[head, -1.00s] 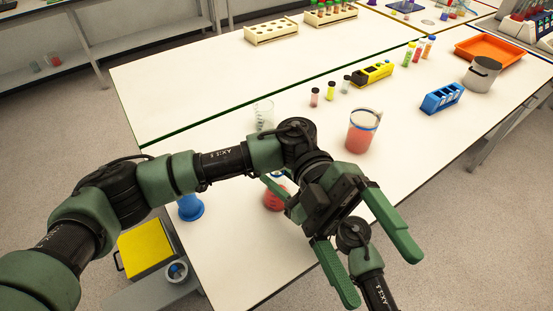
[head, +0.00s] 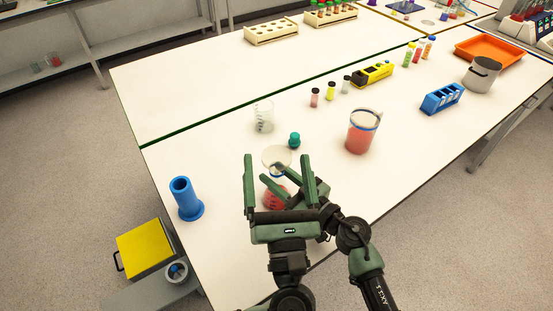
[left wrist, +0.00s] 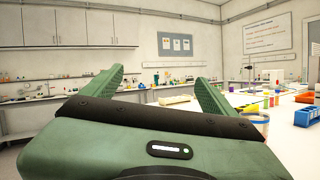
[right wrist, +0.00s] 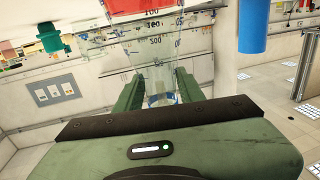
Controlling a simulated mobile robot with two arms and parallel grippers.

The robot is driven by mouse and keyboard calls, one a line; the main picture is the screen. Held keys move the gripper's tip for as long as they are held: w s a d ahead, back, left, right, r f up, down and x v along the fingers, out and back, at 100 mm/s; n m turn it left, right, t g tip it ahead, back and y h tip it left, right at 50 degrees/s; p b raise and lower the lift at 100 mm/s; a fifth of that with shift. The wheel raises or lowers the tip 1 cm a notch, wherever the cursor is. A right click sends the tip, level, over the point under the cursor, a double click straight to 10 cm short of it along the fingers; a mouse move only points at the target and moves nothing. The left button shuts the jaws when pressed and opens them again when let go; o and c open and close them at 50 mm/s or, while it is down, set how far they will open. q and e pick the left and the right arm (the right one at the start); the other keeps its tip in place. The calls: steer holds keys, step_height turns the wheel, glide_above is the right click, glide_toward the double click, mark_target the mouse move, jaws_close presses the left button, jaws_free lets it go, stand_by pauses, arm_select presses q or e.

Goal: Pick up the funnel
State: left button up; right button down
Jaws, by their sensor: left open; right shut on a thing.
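A pale, see-through round rim (head: 275,155), which looks like the funnel, shows above the mouth of a flask with red liquid (head: 272,200). Whether it sits in the neck is not clear. My right gripper (head: 272,186) is shut on the flask's clear neck; the right wrist view shows the flask (right wrist: 150,50) with its scale and red liquid between the fingers (right wrist: 160,88). My left gripper (head: 278,158) is open and overlaps flask and rim in the head view. In the left wrist view its fingers (left wrist: 155,78) are empty and no funnel shows.
A teal stopper-like piece (head: 294,140), a clear beaker (head: 263,116) and a beaker of red liquid (head: 361,140) stand behind. A blue hollow cylinder (head: 186,198) stands at the left edge. Racks (head: 442,98) and vials lie farther off. The table between cylinder and flask is clear.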

mark_target(277, 155)
arm_select(q)
step_height(277, 155, down, 8)
steer(key=s+n+g+h, duration=0.1)
steer(key=n+g, duration=0.1)
steer(key=g, duration=0.2)
steer(key=w, duration=1)
steer(key=shift+w+a+r, duration=0.15)
steer(key=shift+w, duration=0.6)
steer(key=c, duration=1.6)
steer(key=shift+o, duration=0.2)
